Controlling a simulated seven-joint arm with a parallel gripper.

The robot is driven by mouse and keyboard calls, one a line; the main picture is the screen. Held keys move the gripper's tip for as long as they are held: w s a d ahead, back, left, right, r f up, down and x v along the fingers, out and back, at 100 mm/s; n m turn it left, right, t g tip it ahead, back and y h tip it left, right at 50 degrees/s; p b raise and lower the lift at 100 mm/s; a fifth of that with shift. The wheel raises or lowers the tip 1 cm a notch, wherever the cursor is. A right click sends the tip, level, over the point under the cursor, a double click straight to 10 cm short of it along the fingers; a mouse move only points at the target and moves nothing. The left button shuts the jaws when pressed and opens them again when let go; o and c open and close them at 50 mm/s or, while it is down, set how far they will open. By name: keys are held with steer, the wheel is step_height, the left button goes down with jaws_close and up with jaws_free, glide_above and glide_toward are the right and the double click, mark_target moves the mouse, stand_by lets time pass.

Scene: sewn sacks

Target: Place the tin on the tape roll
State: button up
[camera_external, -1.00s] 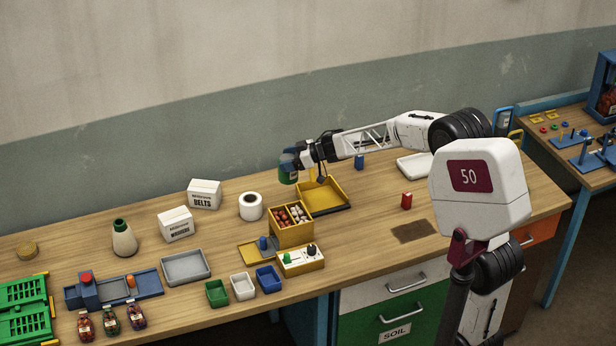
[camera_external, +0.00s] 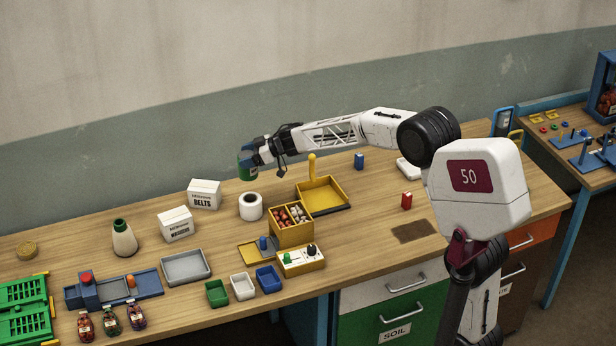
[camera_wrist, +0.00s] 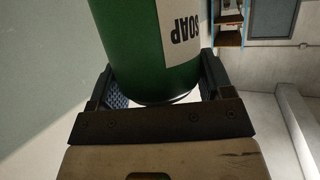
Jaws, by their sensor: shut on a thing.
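The tin is green with a cream label reading SOAP; it fills the upper middle of the wrist view (camera_wrist: 135,45). In the external view the tin (camera_external: 246,168) is held up at the end of my arm, above the back part of the bench. My gripper (camera_external: 257,157) is shut on it, with a finger on each side in the wrist view (camera_wrist: 155,88). The white tape roll (camera_external: 251,208) stands on the bench with its dark hole facing up. The tin is above the roll in the picture and apart from it.
White boxes (camera_external: 204,194) stand left of the tape roll. A yellow bin of small parts (camera_external: 291,235) is at its right front, and a yellow tray with an upright handle (camera_external: 335,195) is to the right.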

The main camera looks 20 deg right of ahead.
mark_target(248, 171)
steer(key=shift+f, duration=3.1)
steer(key=shift+f, duration=1.9)
steer(key=shift+f, duration=0.1)
steer(key=o, duration=1.2)
